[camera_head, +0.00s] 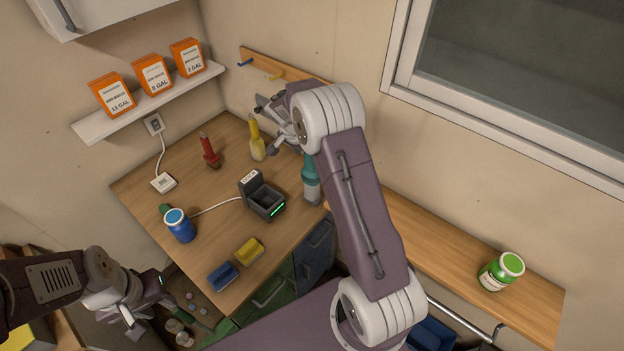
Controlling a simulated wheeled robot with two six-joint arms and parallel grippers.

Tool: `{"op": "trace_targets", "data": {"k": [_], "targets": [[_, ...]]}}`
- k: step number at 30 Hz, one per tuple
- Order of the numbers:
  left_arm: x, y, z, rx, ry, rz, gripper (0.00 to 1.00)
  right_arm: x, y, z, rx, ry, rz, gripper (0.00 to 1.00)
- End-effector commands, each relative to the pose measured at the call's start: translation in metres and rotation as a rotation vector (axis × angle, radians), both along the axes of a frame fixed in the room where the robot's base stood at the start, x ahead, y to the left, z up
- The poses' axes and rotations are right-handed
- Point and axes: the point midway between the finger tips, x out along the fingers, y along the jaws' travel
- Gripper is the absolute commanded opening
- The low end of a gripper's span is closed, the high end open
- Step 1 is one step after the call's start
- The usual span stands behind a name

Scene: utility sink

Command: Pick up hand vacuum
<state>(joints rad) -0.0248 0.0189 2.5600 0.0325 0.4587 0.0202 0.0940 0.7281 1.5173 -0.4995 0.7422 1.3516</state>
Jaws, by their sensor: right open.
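No thing in view is plainly a hand vacuum. A teal and grey upright device (311,182) at the table's right edge may be it; my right arm partly covers it. A red upright tool (209,152) and a yellow bottle-like one (257,140) stand further back. My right gripper (268,124) is open and empty, close by the yellow one's top right; I cannot tell whether they touch. My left gripper (146,312) hangs at the lower left, off the table's front edge, away from all of these; its jaw gap is unclear.
A black dock (265,203) with a green light stands mid-table (215,206), near a blue jar (179,225), blue sponge (223,276) and yellow sponge (249,250). Orange boxes (152,75) line a wall shelf. A green jar (501,271) stands on the right ledge (430,243).

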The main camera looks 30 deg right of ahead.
Motion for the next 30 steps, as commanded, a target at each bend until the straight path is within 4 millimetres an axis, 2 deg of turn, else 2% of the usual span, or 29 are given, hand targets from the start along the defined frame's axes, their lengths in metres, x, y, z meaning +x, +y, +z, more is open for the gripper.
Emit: {"op": "trace_targets", "data": {"k": [2, 6, 10, 17, 20, 24, 25, 30], "targets": [[0.000, 0.000, 0.007, 0.000, 0.000, 0.000, 0.36, 0.000, -0.003, -0.003, 0.000, 0.003, -0.001, 0.67], [0.000, 0.000, 0.028, 0.000, 0.000, 0.000, 0.36, 0.003, -0.013, -0.024, 0.002, 0.006, 0.000, 0.67], [0.000, 0.000, 0.030, 0.000, 0.000, 0.000, 0.36, 0.007, -0.018, -0.043, 0.001, 0.003, -0.001, 0.67], [0.000, 0.000, 0.028, 0.000, 0.000, 0.000, 0.36, 0.008, -0.019, -0.048, 0.000, 0.000, 0.001, 0.67], [0.000, 0.000, 0.028, 0.000, 0.000, 0.000, 0.36, 0.008, -0.019, -0.047, 0.001, 0.000, 0.001, 0.42], [0.000, 0.000, 0.028, 0.000, 0.000, 0.000, 0.36, 0.008, -0.019, -0.047, 0.001, 0.000, 0.001, 0.03], [0.000, 0.000, 0.028, 0.000, 0.000, 0.000, 0.36, 0.008, -0.019, -0.047, 0.001, 0.000, 0.001, 0.00], [0.000, 0.000, 0.028, 0.000, 0.000, 0.000, 0.36, 0.009, -0.019, -0.046, -0.001, -0.003, 0.002, 0.00]]}}
